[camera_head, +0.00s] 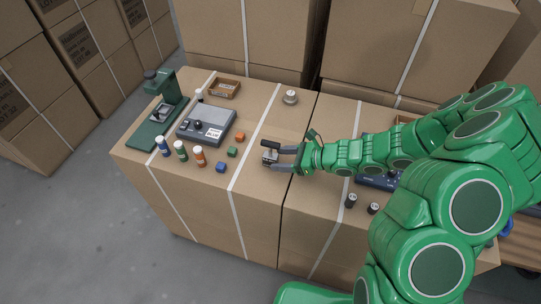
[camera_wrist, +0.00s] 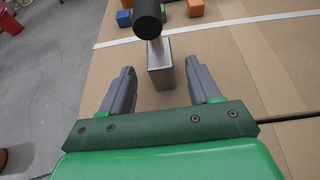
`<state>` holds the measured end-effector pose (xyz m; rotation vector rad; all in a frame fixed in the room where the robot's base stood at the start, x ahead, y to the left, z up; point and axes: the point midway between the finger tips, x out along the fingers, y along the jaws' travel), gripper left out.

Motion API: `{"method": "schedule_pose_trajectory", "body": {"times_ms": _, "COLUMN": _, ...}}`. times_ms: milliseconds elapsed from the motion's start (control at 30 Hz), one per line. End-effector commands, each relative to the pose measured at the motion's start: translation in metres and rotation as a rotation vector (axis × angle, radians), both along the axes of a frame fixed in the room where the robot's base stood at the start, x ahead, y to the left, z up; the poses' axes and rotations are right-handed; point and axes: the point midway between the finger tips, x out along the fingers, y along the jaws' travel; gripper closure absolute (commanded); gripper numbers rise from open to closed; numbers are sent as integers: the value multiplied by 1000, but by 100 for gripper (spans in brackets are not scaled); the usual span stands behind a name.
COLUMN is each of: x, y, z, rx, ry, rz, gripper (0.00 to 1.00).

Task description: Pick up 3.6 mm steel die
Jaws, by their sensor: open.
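A grey steel block (camera_wrist: 161,72) with a thin rod and a black cylindrical handle (camera_wrist: 148,18) stands on the cardboard box top. It also shows in the head view, with its black handle (camera_head: 270,144) on top. No size marking is readable on it. My gripper (camera_wrist: 160,68) is open, with one finger on each side of the block, and gaps show on both sides. In the head view my gripper (camera_head: 273,157) reaches in from the right at the block. A round steel piece (camera_head: 290,97) with a small top stands farther back; I cannot tell which piece is marked 3.6 mm.
Blue (camera_head: 221,167), green (camera_head: 232,152) and orange (camera_head: 240,137) cubes lie left of my gripper. Several small bottles (camera_head: 181,150), a grey device (camera_head: 206,124) and a green press (camera_head: 160,112) stand farther left. A small wooden tray (camera_head: 224,88) is behind. Two dark cylinders (camera_head: 351,200) stand at front right.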

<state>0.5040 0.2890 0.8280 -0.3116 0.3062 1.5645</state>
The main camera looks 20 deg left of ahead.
Motion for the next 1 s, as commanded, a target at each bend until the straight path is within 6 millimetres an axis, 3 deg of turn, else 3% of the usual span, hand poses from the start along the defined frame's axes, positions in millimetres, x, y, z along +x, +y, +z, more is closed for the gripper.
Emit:
{"method": "schedule_pose_trajectory", "body": {"times_ms": 433, "x": 1, "y": 36, "z": -18, "rx": -1, "ry": -1, "rz": 1, "gripper": 38}}
{"method": "schedule_pose_trajectory", "body": {"times_ms": 833, "x": 1, "y": 41, "z": -20, "rx": 0, "ry": 0, "rz": -1, "gripper": 38}}
{"method": "schedule_pose_trajectory", "body": {"times_ms": 1000, "x": 1, "y": 41, "z": -20, "rx": 0, "ry": 0, "rz": -1, "gripper": 63}}
